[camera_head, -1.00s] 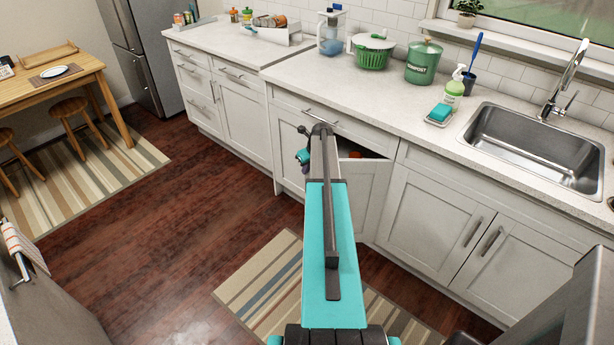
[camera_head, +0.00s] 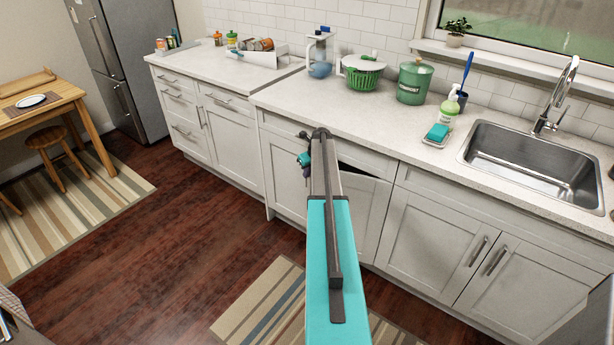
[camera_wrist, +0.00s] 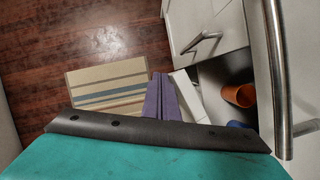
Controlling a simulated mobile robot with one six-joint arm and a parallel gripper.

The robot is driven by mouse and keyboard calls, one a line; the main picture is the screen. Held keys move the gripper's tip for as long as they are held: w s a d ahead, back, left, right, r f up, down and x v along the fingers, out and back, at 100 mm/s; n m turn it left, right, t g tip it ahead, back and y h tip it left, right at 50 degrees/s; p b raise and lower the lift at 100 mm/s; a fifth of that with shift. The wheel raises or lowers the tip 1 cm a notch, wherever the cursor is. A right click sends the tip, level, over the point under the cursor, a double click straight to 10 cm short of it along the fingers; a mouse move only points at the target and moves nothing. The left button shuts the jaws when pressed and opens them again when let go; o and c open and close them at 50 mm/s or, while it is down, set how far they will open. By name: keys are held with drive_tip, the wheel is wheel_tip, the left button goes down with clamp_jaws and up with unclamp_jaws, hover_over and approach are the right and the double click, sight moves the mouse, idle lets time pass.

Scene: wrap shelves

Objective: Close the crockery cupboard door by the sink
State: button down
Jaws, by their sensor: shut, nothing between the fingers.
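The crockery cupboard door (camera_head: 370,212), a white panel left of the sink, stands slightly ajar with a dark gap along its top. My arm hides its left part. In the wrist view the door's edge (camera_wrist: 188,95) stands beside the open cupboard interior. My gripper (camera_wrist: 160,79) shows there as two purple fingers, shut and empty, just left of the door edge, on its outer side. I cannot tell whether they touch it. In the head view the gripper is mostly hidden behind my arm.
An orange cup (camera_wrist: 238,95) and a blue item (camera_wrist: 238,124) are inside the cupboard. A drawer handle (camera_wrist: 278,75) lies close on the right of the wrist view. The sink (camera_head: 532,160) is to the right. A striped rug (camera_head: 262,305) lies on the open floor.

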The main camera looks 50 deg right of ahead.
drive_tip(key=shift+w+d, duration=0.1)
drive_tip(key=shift+d, duration=0.6)
drive_tip(key=shift+a, duration=0.2)
drive_tip(key=s+a+r+b, duration=0.2)
drive_tip(key=a+r, duration=0.5)
drive_tip(key=r, duration=0.2)
drive_tip(key=shift+s+r, duration=0.15)
drive_tip(key=shift+s, duration=0.1)
idle(0.5)
